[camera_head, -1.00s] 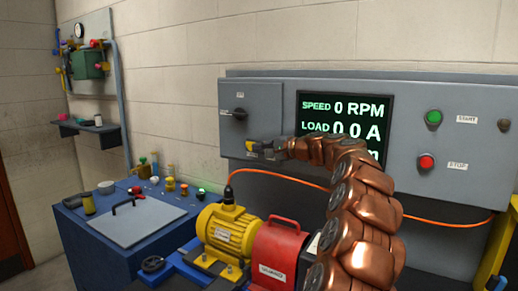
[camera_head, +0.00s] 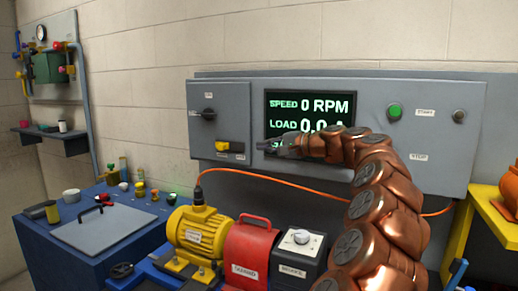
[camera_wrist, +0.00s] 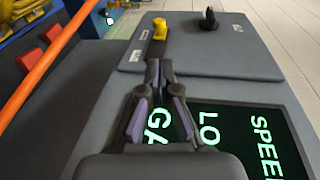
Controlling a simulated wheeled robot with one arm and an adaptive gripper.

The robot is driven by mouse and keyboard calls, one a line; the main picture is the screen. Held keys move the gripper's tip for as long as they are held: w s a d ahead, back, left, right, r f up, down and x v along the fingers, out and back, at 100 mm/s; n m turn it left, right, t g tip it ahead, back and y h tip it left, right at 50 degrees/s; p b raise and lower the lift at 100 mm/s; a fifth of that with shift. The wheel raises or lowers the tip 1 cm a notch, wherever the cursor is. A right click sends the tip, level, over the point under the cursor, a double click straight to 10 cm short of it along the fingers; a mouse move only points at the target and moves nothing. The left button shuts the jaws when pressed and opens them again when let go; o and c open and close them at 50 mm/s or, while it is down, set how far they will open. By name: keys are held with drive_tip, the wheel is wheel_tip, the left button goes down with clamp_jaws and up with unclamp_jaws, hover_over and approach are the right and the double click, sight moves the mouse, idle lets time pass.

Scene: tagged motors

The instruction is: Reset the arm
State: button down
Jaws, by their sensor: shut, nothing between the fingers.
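My arm (camera_head: 385,200) reaches up in front of the grey control panel (camera_head: 440,150). My gripper (camera_head: 262,146) is shut and empty, pointing left, just right of a yellow switch (camera_head: 222,146) on the panel. In the wrist view my gripper (camera_wrist: 157,66) has its fingertips together, with the yellow switch (camera_wrist: 160,30) beyond them and a visible gap. The display (camera_head: 310,105) reads speed 0 RPM and load 0.0 A; its lower part is hidden by my arm.
A black rotary knob (camera_head: 208,114) and a green start button (camera_head: 394,112) are on the panel. Below stand a yellow motor (camera_head: 200,232), a red unit (camera_head: 252,250) and a dark box with a dial (camera_head: 300,240). An orange cable (camera_head: 290,184) runs below the panel. A blue bench (camera_head: 85,265) is at left.

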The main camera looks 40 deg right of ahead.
drive_tip(key=shift+a, duration=0.1)
idle(0.5)
drive_tip(key=s+a+f+n+g+y, duration=0.1)
drive_tip(key=a+f+n+g, duration=0.25)
drive_tip(key=a, duration=0.85)
drive_tip(key=s+a+f+n+g+y, duration=0.1)
drive_tip(key=s+a+f+n+g, duration=0.2)
drive_tip(key=a, duration=0.9)
drive_tip(key=a+f+n+g+y, duration=0.25)
drive_tip(key=a+f, duration=0.25)
drive_tip(key=a, duration=0.7)
drive_tip(key=s+a+f+n+g+h+p, duration=0.1)
drive_tip(key=s+a+f+n+g+h, duration=0.2)
drive_tip(key=s+f, duration=0.6)
drive_tip(key=s+a+f+n+g+h+p, duration=0.1)
drive_tip(key=s+a+f+n+g+h, duration=0.25)
drive_tip(key=s, duration=0.85)
drive_tip(key=s+d+f+g+h, duration=0.2)
drive_tip(key=s+f, duration=0.4)
drive_tip(key=s, duration=0.5)
drive_tip(key=shift+d+f, duration=0.25)
drive_tip(key=shift+d, duration=0.05)
